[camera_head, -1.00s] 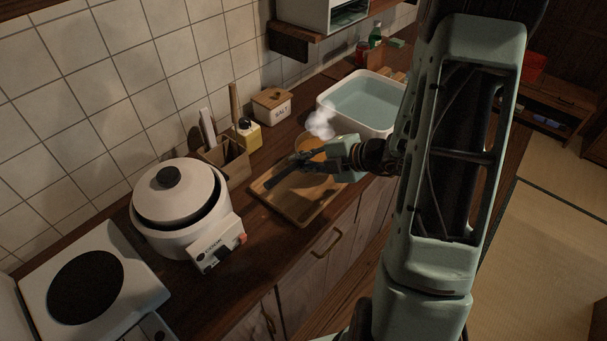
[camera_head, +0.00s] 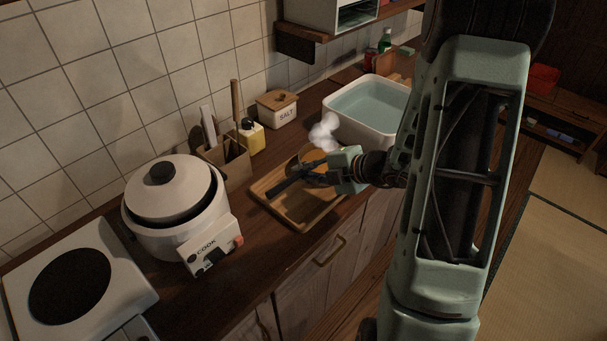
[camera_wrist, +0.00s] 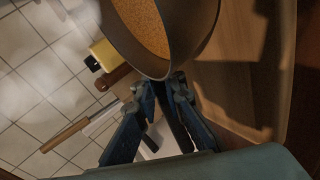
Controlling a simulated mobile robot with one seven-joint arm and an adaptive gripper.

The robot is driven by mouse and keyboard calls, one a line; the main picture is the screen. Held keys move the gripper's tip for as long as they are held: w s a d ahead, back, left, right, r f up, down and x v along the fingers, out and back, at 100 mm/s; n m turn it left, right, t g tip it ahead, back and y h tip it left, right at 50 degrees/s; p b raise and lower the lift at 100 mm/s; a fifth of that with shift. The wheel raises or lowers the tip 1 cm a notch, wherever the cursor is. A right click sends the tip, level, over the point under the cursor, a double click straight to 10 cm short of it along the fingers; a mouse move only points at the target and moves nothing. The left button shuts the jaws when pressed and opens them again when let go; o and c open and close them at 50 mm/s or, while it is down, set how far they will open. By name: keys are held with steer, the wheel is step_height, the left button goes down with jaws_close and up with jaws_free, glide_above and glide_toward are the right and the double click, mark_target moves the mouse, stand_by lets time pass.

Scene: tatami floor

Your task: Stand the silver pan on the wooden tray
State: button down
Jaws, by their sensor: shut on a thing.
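The silver pan (camera_wrist: 177,65) holds orange-brown contents and looks level in the wrist view. In the head view its orange contents (camera_head: 312,155) show beyond my gripper, with white steam above. My gripper (camera_head: 312,174) is shut on the pan's dark handle (camera_head: 281,187), which points left over the wooden tray. The wrist view shows my fingers (camera_wrist: 163,88) closed around the handle just below the pan's rim. The wooden tray (camera_head: 300,222) lies on the counter. The pan is at the tray's far end; I cannot tell whether its base touches the tray.
A utensil box (camera_head: 230,168), a yellow container (camera_head: 252,139) and a salt box (camera_head: 278,112) line the wall side. A white water basin (camera_head: 352,128) stands close behind the pan.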

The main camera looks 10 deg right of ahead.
steer(key=shift+f, duration=0.15)
steer(key=c, duration=2)
jaws_free()
steer(key=shift+s+d+r, duration=0.15)
steer(key=shift+d+r, duration=0.05)
steer(key=shift+r, duration=0.15)
steer(key=p+v, duration=0.2)
steer(key=v, duration=0.9)
steer(key=shift+s+d, duration=0.1)
steer(key=shift+s, duration=0.1)
steer(key=shift+w+d, duration=0.1)
